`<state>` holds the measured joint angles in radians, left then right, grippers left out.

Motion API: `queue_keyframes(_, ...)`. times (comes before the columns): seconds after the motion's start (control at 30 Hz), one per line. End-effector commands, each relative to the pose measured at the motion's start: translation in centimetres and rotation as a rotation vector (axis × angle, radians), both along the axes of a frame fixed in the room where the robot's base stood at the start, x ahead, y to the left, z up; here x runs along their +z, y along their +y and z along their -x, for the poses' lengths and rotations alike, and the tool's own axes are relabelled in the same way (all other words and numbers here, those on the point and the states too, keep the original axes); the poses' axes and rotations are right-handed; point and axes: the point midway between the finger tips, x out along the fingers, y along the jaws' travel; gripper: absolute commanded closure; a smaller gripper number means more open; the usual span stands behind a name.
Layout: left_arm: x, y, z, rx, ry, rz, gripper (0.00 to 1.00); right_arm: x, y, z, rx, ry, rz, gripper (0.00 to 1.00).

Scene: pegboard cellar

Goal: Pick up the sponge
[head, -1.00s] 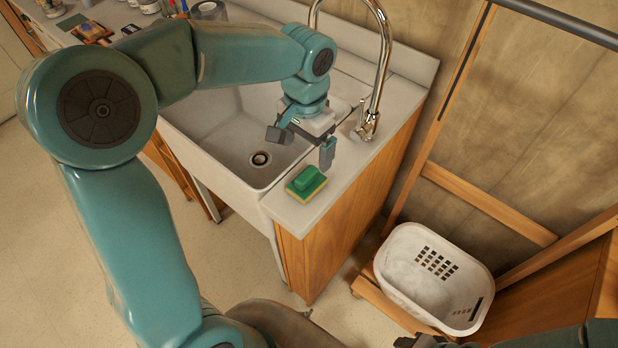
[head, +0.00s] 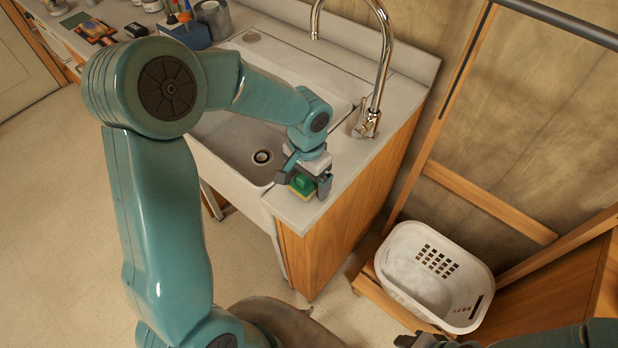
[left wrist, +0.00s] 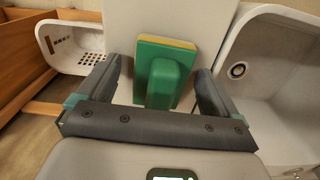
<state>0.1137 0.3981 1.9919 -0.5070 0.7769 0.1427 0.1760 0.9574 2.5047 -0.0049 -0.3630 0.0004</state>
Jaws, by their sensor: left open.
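The sponge (head: 302,186) is green with a yellow layer and a raised green grip on top. It lies on the white counter strip beside the sink. In the left wrist view the sponge (left wrist: 164,72) sits between the two fingers of my left gripper (left wrist: 158,90), with a gap on each side. In the head view my left gripper (head: 304,188) is open, right above and around the sponge, and partly hides it. Of my right arm, only a dark part at the lower right edge of the head view shows, and whether its gripper is open is unclear.
The white sink (head: 225,150) with its drain lies left of the sponge. A chrome faucet (head: 383,70) rises behind it. A white basket (head: 405,262) stands low at the right. Jars and tools in a blue holder (head: 192,36) stand on the far counter.

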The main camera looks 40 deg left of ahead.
Motion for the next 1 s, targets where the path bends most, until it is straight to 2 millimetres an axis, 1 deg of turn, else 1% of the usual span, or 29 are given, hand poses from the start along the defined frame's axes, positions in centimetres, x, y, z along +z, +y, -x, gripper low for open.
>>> queue_keyframes(0.03, 0.0, 0.0, 0.0, 0.000, 0.000, 0.000, 0.10, 0.0, 0.0, 0.0, 0.000, 0.000, 0.000, 0.57)
queue_keyframes(0.07, 0.0, 0.0, 0.0, 0.000, 0.000, 0.000, 0.19, 0.0, 0.0, 0.0, 0.000, 0.000, 0.000, 0.57)
queue_keyframes(0.1, 0.0, 0.0, 0.0, 0.000, 0.000, 0.000, 0.32, 0.0, 0.0, 0.0, 0.000, 0.000, 0.000, 0.57)
queue_keyframes(0.17, 0.0, 0.0, 0.0, 0.000, 0.000, 0.000, 0.52, 0.0, 0.0, 0.0, 0.000, 0.000, 0.000, 0.57)
queue_keyframes(0.2, 0.0, 0.0, 0.0, 0.000, 0.000, 0.000, 0.65, 0.0, 0.0, 0.0, 0.000, 0.000, 0.000, 0.57)
queue_keyframes(0.23, 0.1, 0.0, 0.0, 0.000, 0.000, 0.000, 0.66, 0.0, 0.0, 0.0, 0.000, 0.000, 0.000, 0.57)
queue_keyframes(0.5, 0.1, 0.0, 0.0, 0.000, 0.000, 0.000, 0.67, 0.0, 0.0, 0.0, 0.000, 0.000, 0.000, 0.57)
queue_keyframes(0.67, 1.2, 0.0, -0.1, 0.001, -0.002, -0.002, 0.67, 0.0, 0.0, 0.0, 0.000, 0.000, 0.000, 0.57)
queue_keyframes(0.77, 2.8, 0.0, -0.1, 0.000, -0.005, 0.000, 0.67, 0.0, 0.0, 0.0, 0.000, 0.000, 0.000, 0.57)
queue_keyframes(0.87, 5.3, 0.0, -0.1, 0.001, -0.007, 0.000, 0.67, 0.0, 0.0, 0.0, 0.000, 0.000, 0.000, 0.57)
queue_keyframes(1.0, 9.8, 0.0, -0.1, 0.000, -0.009, 0.000, 0.67, 0.1, 0.0, 0.0, 0.000, 0.000, 0.000, 0.57)
